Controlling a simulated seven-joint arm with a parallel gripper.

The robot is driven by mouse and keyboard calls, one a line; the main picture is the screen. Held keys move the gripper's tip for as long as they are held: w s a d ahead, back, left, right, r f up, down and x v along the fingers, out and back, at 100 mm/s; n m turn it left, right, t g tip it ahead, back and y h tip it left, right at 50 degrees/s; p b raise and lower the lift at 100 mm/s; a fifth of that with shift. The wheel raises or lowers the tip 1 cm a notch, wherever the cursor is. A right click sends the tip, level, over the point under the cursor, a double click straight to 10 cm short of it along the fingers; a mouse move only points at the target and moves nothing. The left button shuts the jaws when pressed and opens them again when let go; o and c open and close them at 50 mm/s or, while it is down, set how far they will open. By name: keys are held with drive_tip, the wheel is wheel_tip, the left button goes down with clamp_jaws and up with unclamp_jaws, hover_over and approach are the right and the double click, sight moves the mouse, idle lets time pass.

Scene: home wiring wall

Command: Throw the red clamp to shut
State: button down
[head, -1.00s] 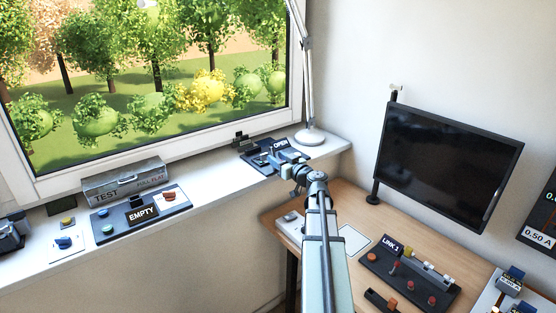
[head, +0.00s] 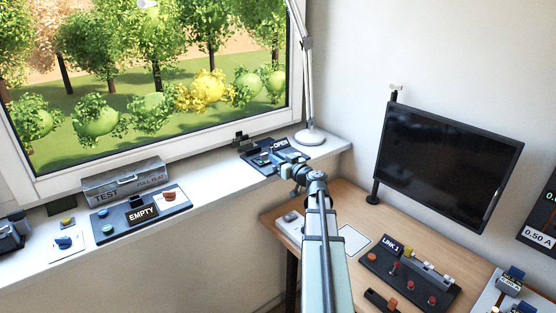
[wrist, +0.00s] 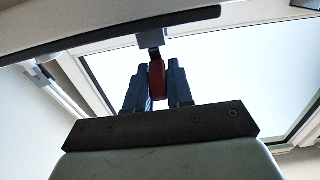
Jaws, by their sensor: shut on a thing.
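In the wrist view a red clamp handle (wrist: 157,80) stands between the two blue fingers of my gripper (wrist: 155,92). The fingers are closed on its sides. A dark and grey block sits just above the handle's top end. In the head view my gripper (head: 290,173) is at the front edge of a dark fixture (head: 262,158) on the window sill. A small label on this fixture reads OPEN (head: 280,143). The red handle is hidden in the head view.
A lamp (head: 309,136) stands on the sill right of the fixture. A board labelled EMPTY (head: 110,228) and a grey TEST box (head: 124,182) are to the left. The desk below holds a LINK 1 panel (head: 410,275) and a monitor (head: 450,163). Bare sill lies between the boards.

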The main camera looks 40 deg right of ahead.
sight(273, 151)
drive_tip(key=shift+r, duration=0.1)
drive_tip(key=shift+w+r+g, duration=0.1)
drive_tip(key=shift+w+g, duration=0.15)
drive_tip(key=shift+g, duration=0.5)
drive_tip(key=shift+w+r+g, duration=0.1)
drive_tip(key=shift+w+g, duration=0.15)
drive_tip(key=shift+g, duration=0.5)
drive_tip(key=g, duration=0.1)
drive_tip(key=w+g, duration=0.1)
drive_tip(key=g, duration=0.2)
drive_tip(key=shift+w+d+g, duration=0.1)
drive_tip(key=shift+w+g, duration=0.15)
drive_tip(key=shift+g, duration=0.05)
drive_tip(key=g, duration=0.2)
drive_tip(key=w+g, duration=0.1)
drive_tip(key=g, duration=0.1)
drive_tip(key=shift+f, duration=0.3)
drive_tip(key=shift+w+f+g, duration=0.15)
drive_tip(key=shift+f+g, duration=0.1)
drive_tip(key=shift+g, duration=0.85)
drive_tip(key=c, duration=1.1)
unclamp_jaws()
drive_tip(key=shift+f, duration=0.1)
